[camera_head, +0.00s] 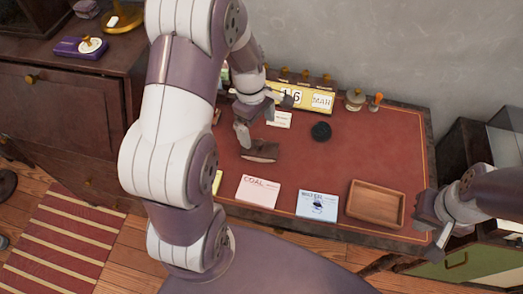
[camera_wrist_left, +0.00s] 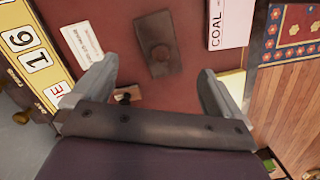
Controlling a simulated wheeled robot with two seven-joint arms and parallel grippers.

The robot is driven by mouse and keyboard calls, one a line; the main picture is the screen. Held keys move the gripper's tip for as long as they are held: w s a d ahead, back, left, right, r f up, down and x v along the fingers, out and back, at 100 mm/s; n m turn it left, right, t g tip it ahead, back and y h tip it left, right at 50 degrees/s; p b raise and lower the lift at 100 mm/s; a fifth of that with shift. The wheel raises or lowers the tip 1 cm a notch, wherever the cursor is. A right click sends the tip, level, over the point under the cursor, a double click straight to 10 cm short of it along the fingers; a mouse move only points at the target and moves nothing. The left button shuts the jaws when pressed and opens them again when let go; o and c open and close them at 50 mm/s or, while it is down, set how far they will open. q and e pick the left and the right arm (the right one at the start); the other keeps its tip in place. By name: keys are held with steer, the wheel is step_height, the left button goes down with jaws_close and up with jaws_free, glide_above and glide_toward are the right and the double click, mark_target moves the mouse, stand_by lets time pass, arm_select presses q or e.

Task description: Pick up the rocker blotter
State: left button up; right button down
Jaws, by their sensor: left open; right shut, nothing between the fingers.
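The rocker blotter, a dark brown block with a round knob, lies on the red desk top (camera_head: 375,140). I take it to be the brown piece (camera_head: 260,151) below my left gripper (camera_head: 257,122) in the head view. In the left wrist view the blotter (camera_wrist_left: 158,45) shows whole, ahead of the fingers and between their lines. My left gripper (camera_wrist_left: 157,80) is open and empty, and appears apart from the blotter. My right gripper (camera_head: 432,222) is shut and empty at the desk's right front corner.
A pink COAL card (camera_head: 258,191), a blue card (camera_head: 317,204) and a wooden tray (camera_head: 376,203) lie along the front. A black round object (camera_head: 321,131) sits right of the blotter. A calendar (camera_head: 305,97) stands behind. A small knobbed piece (camera_wrist_left: 127,96) shows near the left fingers.

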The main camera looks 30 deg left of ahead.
mark_target(260, 140)
arm_select(q)
steer(key=f, duration=0.6)
steer(key=d+f, duration=0.1)
steer(key=f, duration=0.2)
steer(key=shift+b, duration=0.35)
steer(key=shift+r, duration=0.15)
steer(key=c, duration=1.5)
